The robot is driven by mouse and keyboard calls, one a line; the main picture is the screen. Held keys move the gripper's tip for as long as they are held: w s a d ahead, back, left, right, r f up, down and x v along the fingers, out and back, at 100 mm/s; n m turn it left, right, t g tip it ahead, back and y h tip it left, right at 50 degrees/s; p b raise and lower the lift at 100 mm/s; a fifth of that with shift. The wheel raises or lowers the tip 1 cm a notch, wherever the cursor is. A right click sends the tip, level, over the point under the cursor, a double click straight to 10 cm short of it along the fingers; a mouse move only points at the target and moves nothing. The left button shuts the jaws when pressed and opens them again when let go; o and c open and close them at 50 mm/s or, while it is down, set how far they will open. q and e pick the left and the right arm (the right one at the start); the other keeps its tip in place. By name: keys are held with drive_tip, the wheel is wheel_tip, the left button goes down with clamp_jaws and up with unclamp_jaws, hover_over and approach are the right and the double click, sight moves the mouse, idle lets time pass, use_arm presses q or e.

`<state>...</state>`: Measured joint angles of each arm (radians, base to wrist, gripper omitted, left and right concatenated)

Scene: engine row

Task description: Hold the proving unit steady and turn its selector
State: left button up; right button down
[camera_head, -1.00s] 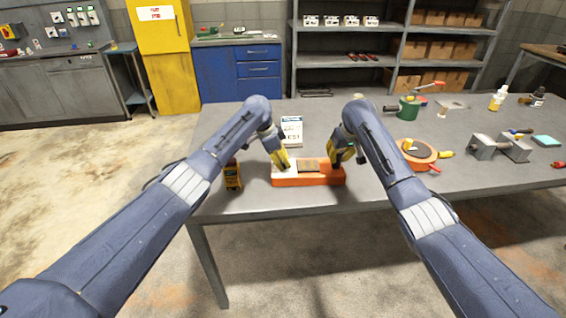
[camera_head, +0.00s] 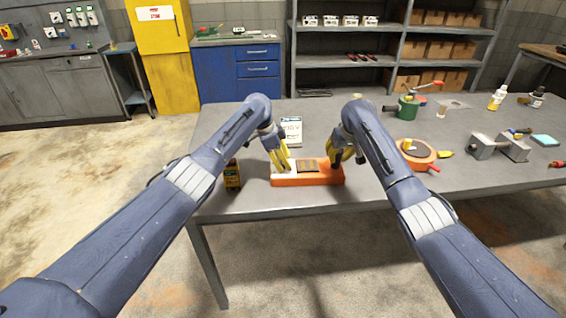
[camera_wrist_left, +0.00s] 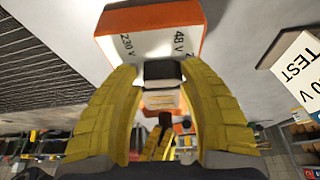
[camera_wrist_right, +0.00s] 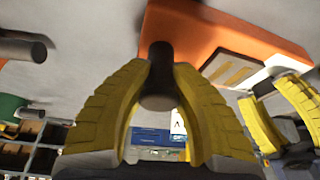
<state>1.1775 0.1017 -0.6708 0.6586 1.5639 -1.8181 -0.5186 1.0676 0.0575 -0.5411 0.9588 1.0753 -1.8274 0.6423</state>
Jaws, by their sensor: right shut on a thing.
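The proving unit (camera_head: 310,179) is an orange box with a white panel on its left part, near the table's front edge. The white panel (camera_wrist_left: 150,46) carries "230 V" and "48 V" lettering. My left gripper (camera_head: 281,168) is over that panel, its fingers on both sides of the dark-topped selector (camera_wrist_left: 162,71), with a small gap visible on at least one side. My right gripper (camera_head: 338,162) is shut on a dark round post (camera_wrist_right: 160,62) at the unit's right end.
A yellow-and-black device (camera_head: 232,175) stands just left of the unit. Right of my right arm are an orange round item (camera_head: 418,152), a grey vise-like block (camera_head: 498,147) and a green canister (camera_head: 409,107). The table (camera_head: 240,130) is clear behind the yellow device.

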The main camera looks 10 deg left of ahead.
use_arm(q)
drive_tip(key=o, duration=0.4)
drive_tip(key=shift+a, duration=0.15)
drive_tip(key=w+v, duration=0.1)
drive_tip(key=v, duration=1.1)
drive_tip(key=shift+s, duration=0.45)
use_arm(e)
drive_tip(key=c, duration=1.1)
unclamp_jaws()
